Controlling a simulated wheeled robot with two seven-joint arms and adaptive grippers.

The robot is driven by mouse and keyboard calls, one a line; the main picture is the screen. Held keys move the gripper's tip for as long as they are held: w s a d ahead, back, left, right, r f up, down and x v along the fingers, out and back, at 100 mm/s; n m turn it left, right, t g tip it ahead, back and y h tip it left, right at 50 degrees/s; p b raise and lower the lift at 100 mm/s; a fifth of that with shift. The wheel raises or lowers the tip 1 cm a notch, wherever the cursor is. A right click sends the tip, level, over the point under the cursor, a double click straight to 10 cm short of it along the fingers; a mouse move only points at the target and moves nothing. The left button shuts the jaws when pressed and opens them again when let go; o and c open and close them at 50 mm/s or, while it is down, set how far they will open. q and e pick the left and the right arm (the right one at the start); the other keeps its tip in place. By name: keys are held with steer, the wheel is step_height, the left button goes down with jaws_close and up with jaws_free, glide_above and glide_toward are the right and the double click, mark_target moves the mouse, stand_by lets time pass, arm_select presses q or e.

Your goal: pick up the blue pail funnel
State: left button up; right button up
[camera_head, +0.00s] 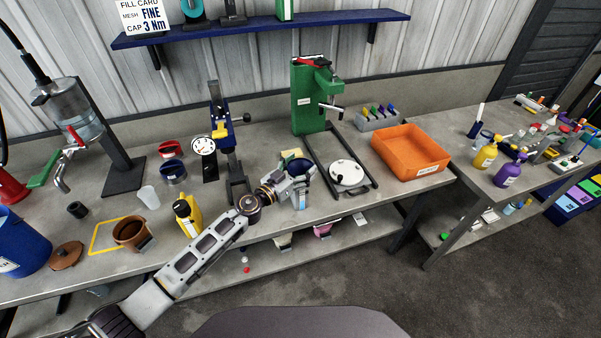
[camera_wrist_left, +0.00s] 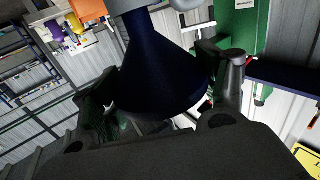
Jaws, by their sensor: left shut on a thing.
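The dark blue funnel (camera_head: 304,168) is at my left gripper (camera_head: 289,187), above the front part of the bench, left of the round white plate. In the left wrist view the blue funnel (camera_wrist_left: 160,70) fills the middle, its wide part low in the picture and its narrow part towards the top. The left gripper's fingers (camera_wrist_left: 165,100) sit on either side of it, shut on it. The exact contact points are dark and partly hidden. Whether the funnel is clear of the bench is hard to tell. My right gripper is not in view.
A green press (camera_head: 308,98) and an orange tray (camera_head: 408,150) stand to the right. A gauge stand (camera_head: 220,135), a yellow jug (camera_head: 187,215), a brown pot (camera_head: 130,233) and a blue pail (camera_head: 22,245) stand to the left. The bench's front edge is close.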

mark_target(300, 169)
arm_select(q)
steer(key=shift+r, duration=0.3)
step_height(300, 169, up, 5)
steer(key=p, duration=0.4)
step_height(300, 169, up, 2)
steer(key=shift+r+p, duration=0.1)
steer(key=shift+p, duration=0.6)
steer(key=shift+r, duration=1.1)
